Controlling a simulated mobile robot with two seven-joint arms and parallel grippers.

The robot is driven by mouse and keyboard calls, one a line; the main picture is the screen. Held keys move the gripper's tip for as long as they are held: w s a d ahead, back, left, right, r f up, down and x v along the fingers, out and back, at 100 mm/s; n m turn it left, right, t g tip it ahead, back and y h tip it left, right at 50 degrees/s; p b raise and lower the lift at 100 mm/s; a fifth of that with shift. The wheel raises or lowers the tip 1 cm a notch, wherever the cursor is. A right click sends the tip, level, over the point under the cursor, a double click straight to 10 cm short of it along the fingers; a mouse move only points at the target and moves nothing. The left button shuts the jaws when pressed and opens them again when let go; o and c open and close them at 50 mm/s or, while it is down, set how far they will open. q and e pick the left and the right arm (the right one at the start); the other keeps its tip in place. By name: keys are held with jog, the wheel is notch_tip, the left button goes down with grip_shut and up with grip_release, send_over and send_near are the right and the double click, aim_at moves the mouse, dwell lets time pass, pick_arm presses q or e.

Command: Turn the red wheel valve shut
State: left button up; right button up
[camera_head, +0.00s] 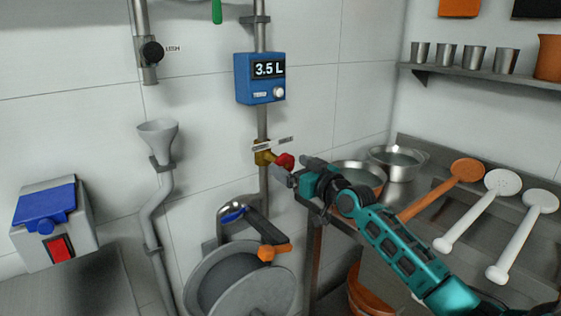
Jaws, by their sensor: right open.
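The red wheel valve (286,161) sits on a brass fitting (264,154) on the vertical grey pipe, below a blue meter (260,78) reading 3.5 L. My right gripper (288,172) reaches in from the right, with its fingers close to the wheel's right and lower side. It is open. I cannot tell whether a finger touches the wheel. The gripper body hides part of the space right of the wheel. My left gripper does not show.
A steel counter at right holds metal bowls (398,162) and several long-handled utensils (480,210). A grey funnel pipe (158,140) and a blue-lidded switch box (55,222) are at left.

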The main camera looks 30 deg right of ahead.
aim_at(286, 163)
jog(key=w, duration=0.5)
jog(key=shift+a+b, duration=0.15)
jog(key=shift+b, duration=0.2)
jog(key=shift+w, duration=0.15)
jog(key=shift+c, duration=0.3)
jog(key=shift+c, duration=0.7)
jog(key=c, duration=0.7)
